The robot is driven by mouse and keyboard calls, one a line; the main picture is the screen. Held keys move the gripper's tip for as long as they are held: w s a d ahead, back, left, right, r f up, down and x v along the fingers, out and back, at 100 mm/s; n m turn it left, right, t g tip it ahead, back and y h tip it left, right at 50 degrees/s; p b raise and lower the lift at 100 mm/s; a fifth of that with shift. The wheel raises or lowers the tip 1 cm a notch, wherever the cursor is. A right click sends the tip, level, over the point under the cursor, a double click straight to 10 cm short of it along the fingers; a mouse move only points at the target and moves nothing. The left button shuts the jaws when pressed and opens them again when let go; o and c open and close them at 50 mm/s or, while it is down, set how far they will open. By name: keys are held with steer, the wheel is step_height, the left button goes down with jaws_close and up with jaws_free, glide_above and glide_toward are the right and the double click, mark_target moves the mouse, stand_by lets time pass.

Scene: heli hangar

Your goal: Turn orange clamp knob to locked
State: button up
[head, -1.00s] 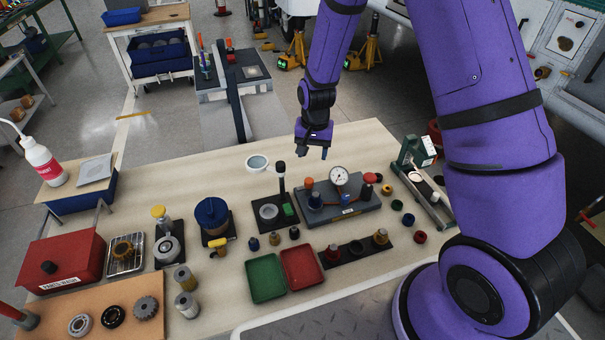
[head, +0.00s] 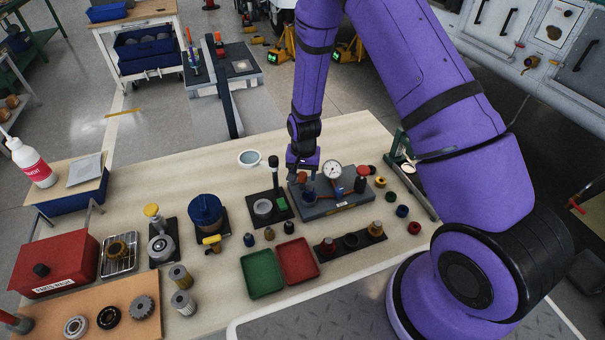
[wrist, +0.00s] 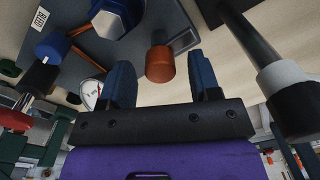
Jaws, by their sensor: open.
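The orange clamp knob (wrist: 160,64) shows in the wrist view as a short orange cylinder by the edge of a dark grey plate. My gripper (wrist: 160,72) is open, with one blue finger on each side of the knob and a gap visible on both sides. I cannot tell how deep the knob sits between them. In the head view my gripper (head: 304,171) is low over the left part of the grey fixture plate (head: 340,203) and hides most of the knob. The knob's locked or unlocked marks are not readable.
A white dial gauge (head: 332,169) and a red-topped post (head: 362,172) stand on the same plate. A black stand with an upright post (head: 274,176) is close on the left. Red (head: 297,260) and green (head: 262,273) trays lie in front. The bench behind is fairly clear.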

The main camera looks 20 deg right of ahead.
steer(key=shift+f, duration=0.25)
steer(key=c, duration=0.9)
steer(key=shift+c, duration=0.2)
